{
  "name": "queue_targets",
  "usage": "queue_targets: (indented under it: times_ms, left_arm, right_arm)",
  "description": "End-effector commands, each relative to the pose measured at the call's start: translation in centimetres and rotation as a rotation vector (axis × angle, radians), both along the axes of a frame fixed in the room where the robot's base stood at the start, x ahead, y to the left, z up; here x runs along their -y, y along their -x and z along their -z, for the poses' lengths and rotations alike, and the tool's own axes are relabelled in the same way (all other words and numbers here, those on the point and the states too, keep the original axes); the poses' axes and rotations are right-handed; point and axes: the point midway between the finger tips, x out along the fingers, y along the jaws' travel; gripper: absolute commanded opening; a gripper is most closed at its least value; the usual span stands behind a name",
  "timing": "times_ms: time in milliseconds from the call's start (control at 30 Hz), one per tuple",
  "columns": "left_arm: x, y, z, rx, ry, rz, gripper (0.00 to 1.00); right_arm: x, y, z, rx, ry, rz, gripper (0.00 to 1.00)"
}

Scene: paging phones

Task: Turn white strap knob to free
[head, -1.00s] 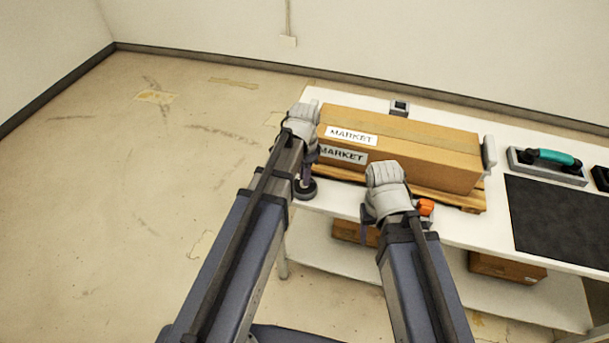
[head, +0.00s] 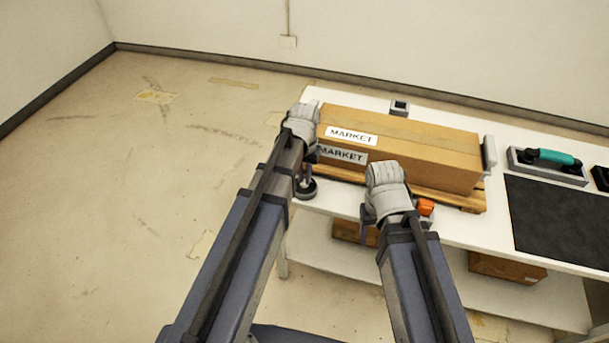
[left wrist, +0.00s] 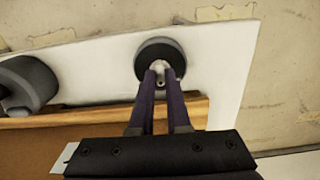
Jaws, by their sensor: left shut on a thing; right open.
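My left gripper (head: 305,180) is at the near left end of the table, its fingers pointing down. In the left wrist view its dark fingers (left wrist: 161,80) are closed on a small pale knob (left wrist: 161,67) over a dark round disc (left wrist: 158,50). The disc also shows in the head view (head: 306,194), beside the carton's left end; the pale part is hidden there. I cannot tell which way the knob is turned. My right gripper (head: 370,228) is open in front of the carton, with its fingertips mostly hidden. An orange part (head: 426,207) shows beside it.
A brown MARKET carton (head: 440,150) lies on a wooden pallet (head: 465,200) on the white table (head: 330,204). A white part (head: 489,152) stands at its right end. A teal-handled tool (head: 553,157) and dark mat (head: 560,220) lie farther right. Cartons sit on the lower shelf.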

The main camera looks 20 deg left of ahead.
Motion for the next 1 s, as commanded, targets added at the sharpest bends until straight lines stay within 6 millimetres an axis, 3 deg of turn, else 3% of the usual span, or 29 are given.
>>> queue_targets:
  times_ms: [600, 1000]
  left_arm:
    - [0.0, 0.02, 0.01, 0.0, 0.0, -0.558, 0.0]
    - [0.0, 0.02, 0.01, 0.0, 0.0, -0.774, 0.0]
  right_arm:
    - [0.0, 0.0, 0.01, 0.0, 0.0, 0.0, 0.62]
    - [0.0, 0.0, 0.01, 0.0, 0.0, 0.0, 0.62]
